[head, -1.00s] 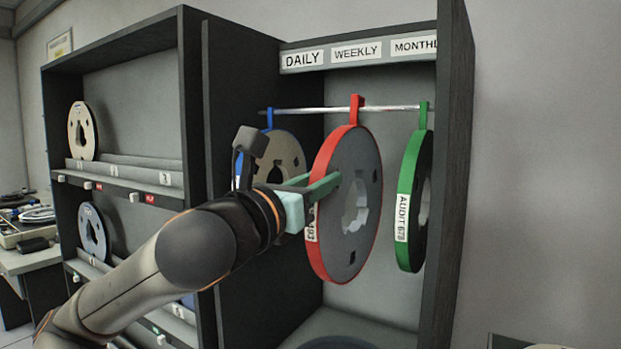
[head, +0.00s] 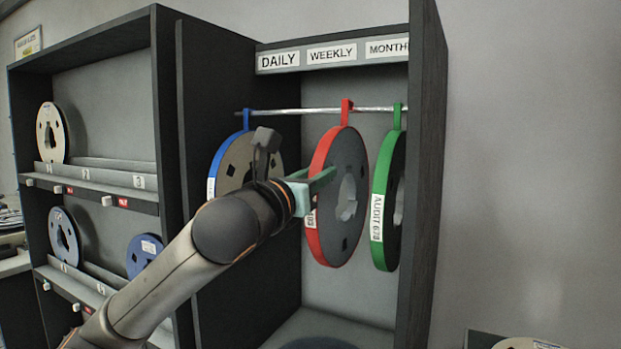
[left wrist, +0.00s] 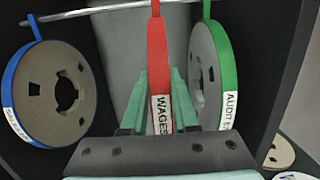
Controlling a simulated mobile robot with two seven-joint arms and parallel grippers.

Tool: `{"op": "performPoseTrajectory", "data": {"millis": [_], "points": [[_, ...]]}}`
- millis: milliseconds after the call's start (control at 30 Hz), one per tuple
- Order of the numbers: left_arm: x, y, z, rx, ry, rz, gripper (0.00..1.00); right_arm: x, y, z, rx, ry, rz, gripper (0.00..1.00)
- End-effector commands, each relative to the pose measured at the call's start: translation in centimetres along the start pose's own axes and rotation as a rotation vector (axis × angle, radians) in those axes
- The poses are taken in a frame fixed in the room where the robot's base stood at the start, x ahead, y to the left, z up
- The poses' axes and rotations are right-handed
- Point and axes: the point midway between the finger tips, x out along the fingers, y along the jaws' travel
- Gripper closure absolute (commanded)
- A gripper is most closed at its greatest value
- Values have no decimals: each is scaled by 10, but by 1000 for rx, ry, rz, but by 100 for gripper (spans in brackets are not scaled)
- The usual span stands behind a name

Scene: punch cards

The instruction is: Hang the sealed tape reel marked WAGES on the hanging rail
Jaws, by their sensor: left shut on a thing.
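The red-rimmed reel (head: 337,235) is upright in the open cabinet bay. Its rim label reads WAGES in the left wrist view (left wrist: 161,115). My left gripper (head: 322,182) is shut on this reel from the front, one finger on each side; the fingers also show in the left wrist view (left wrist: 159,92). The reel's red hook (head: 346,112) is at the hanging rail (head: 285,111), under the WEEKLY sign (head: 331,54). I cannot tell whether the hook bears on the rail. My right gripper is not in view.
A blue reel (head: 217,160) hangs left of the red one and a green AUDIT reel (head: 384,220) hangs close on its right. The cabinet's right side wall (head: 428,170) stands beside the green reel. Shelves with more reels (head: 52,132) are at the left.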

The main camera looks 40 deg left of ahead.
Motion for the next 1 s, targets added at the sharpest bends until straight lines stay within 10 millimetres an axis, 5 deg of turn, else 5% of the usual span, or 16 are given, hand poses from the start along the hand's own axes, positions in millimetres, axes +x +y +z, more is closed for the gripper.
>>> {"op": "performPoseTrajectory", "data": {"millis": [500, 1000], "points": [[38, 1, -4, -3, -2, 1, 100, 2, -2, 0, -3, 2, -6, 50], [36, 1, -17, 0, -2, 1, 100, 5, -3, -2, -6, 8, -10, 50]]}}
